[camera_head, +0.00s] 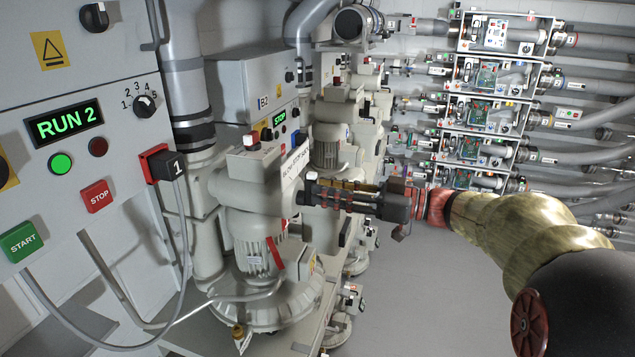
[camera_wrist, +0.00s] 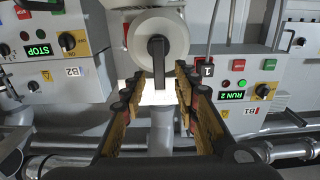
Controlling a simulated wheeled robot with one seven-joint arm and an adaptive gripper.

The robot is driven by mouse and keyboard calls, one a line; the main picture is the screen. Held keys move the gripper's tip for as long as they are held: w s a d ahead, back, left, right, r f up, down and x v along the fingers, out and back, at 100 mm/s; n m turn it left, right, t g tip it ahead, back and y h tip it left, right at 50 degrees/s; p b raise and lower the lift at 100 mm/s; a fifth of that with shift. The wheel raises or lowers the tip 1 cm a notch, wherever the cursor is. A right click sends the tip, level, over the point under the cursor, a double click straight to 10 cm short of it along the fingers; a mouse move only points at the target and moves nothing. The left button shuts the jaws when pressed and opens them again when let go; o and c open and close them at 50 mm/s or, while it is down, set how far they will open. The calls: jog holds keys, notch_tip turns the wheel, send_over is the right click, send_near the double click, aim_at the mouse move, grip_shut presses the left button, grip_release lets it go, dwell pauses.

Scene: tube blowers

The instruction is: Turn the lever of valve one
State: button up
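In the wrist view a black bar-shaped lever (camera_wrist: 157,62) stands out from a round white valve cap (camera_wrist: 173,36) and hangs straight down. My gripper (camera_wrist: 160,78) is open, with one padded finger on each side of the lever's lower part. Gaps show between the fingers and the lever, so I cannot see contact. In the head view my gripper (camera_head: 304,190) reaches left to the nearest grey blower unit (camera_head: 238,185); the lever is hidden or cannot be made out there.
A control panel (camera_head: 75,160) with a green RUN 2 display stands at the left. Its plug marked 1 (camera_head: 172,166) trails a grey cable. Panel B2 (camera_wrist: 65,75) shows STOP. More blowers and pipes stand behind; the floor (camera_head: 420,300) at right is clear.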

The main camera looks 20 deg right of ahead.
aim_at(307, 190)
jog(key=shift+p+x, duration=0.3)
jog(key=shift+x, duration=1)
jog(key=shift+c, duration=1)
grip_shut()
